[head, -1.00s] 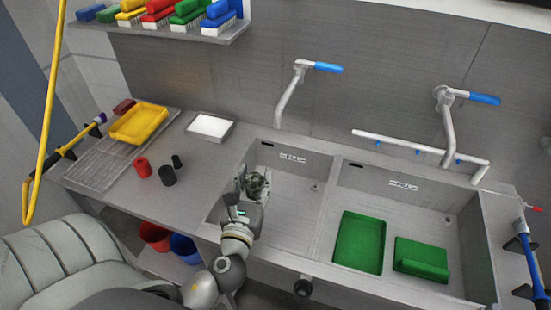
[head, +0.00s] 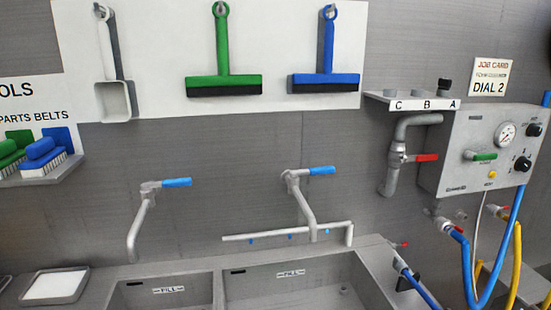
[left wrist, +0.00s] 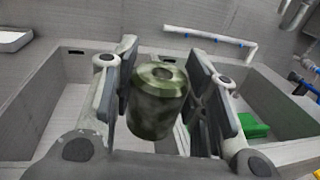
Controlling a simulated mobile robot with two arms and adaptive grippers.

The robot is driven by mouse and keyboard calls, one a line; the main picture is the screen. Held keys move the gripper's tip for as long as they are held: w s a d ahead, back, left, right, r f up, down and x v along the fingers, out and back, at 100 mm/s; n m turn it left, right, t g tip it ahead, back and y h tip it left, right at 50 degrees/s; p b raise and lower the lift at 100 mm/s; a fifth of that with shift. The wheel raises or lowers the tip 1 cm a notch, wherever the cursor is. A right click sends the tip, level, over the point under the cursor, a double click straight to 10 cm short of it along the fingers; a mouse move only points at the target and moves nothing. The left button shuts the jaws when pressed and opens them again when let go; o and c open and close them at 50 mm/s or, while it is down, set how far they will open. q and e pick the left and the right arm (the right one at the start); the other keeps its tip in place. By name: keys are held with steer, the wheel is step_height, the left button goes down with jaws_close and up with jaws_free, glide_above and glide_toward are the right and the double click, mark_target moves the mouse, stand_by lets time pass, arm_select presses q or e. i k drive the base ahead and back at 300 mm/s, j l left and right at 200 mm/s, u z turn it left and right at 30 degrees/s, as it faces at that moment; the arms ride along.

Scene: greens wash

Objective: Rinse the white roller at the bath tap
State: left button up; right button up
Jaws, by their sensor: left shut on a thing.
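In the left wrist view my left gripper (left wrist: 162,80) is shut on a roller (left wrist: 160,105), a short cylinder with a hole in its top end. The roller is smeared dark green and grey, with little white showing. It is held above the basins. In the head view two grey taps with blue levers stand on the wall: the left tap (head: 140,225) over the left basin (head: 165,291), the right tap (head: 303,205) over the right basin (head: 262,285). No water shows from either. My right gripper is in neither current view.
A white pipe (head: 290,233) with blue nozzles runs along the right basin's back. A white tray (head: 56,287) lies left of the basins. A green block (left wrist: 252,126) sits in the right basin. A control panel (head: 490,150) and hoses hang at the right.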

mark_target(184, 181)
steer(key=k+j+u, duration=0.2)
steer(key=u, duration=0.3)
steer(key=k+j+u, duration=0.3)
steer(key=u, duration=0.2)
